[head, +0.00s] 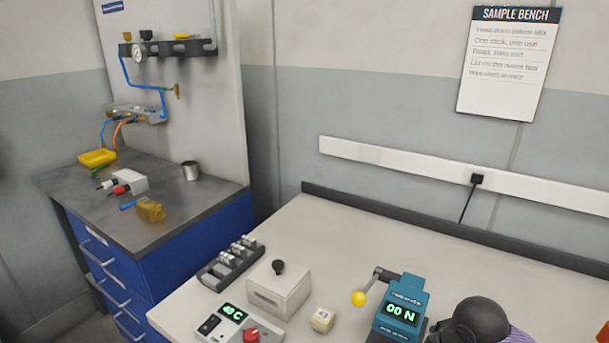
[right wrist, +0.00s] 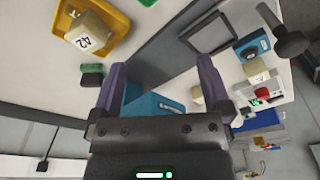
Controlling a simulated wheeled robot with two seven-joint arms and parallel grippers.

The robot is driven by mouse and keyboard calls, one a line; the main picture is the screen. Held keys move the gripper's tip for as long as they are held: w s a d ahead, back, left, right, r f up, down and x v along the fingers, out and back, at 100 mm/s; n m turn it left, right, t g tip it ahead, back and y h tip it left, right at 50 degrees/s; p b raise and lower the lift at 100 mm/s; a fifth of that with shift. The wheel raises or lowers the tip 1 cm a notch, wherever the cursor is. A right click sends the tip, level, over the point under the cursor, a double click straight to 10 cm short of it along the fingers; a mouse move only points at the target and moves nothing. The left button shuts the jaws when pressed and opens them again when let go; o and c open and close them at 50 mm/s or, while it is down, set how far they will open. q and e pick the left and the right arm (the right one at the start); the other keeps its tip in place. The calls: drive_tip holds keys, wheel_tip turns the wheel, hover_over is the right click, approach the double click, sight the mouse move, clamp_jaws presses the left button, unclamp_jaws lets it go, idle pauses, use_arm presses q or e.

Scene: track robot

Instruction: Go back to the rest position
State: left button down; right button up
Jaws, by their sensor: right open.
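My right gripper (right wrist: 162,70) shows in the right wrist view with its two purple-grey fingers spread apart and nothing held between them. A blue surface with lettering (right wrist: 150,106) lies beyond the gap; I cannot tell whether it touches a finger. My left gripper is in neither view. In the head view a dark rounded shape (head: 478,320) with a purple part beside it is cut off at the lower edge; I cannot tell whether it is part of my arm.
The pale bench holds a vial rack (head: 232,262), a lidded box (head: 280,292), a control box (head: 238,326), a small cube (head: 322,320) and a teal gauge (head: 402,306) with a yellow-knobbed lever. The bench's back half is clear.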

drive_tip(key=shift+n+y, duration=0.4)
drive_tip(key=shift+n, duration=0.1)
drive_tip(key=s+a+f, duration=0.2)
drive_tip(key=s+a, duration=0.1)
drive_tip(key=s+a+f, duration=0.1)
drive_tip(key=a, duration=0.1)
drive_tip(key=shift+s+f, duration=0.1)
drive_tip(key=shift+s, duration=0.05)
drive_tip(key=shift+t, duration=0.5)
drive_tip(key=s+a, duration=0.1)
drive_tip(key=s+a+f, duration=0.1)
drive_tip(key=s, duration=0.1)
drive_tip(key=s+a, duration=0.1)
drive_tip(key=s, duration=0.1)
drive_tip(key=shift+f, duration=0.2)
drive_tip(key=s+d+m+h, duration=0.1)
drive_tip(key=s+d+m, duration=0.15)
drive_tip(key=s, duration=0.75)
wheel_tip(320, 180, down, 17)
drive_tip(key=s, duration=0.2)
drive_tip(key=s+d+f+g, duration=0.1)
drive_tip(key=s+d+f, duration=0.1)
drive_tip(key=s+f, duration=0.8)
drive_tip(key=shift+s+d+f+g+h, duration=0.3)
drive_tip(key=shift+s+g, duration=0.1)
drive_tip(key=shift+s, duration=0.7)
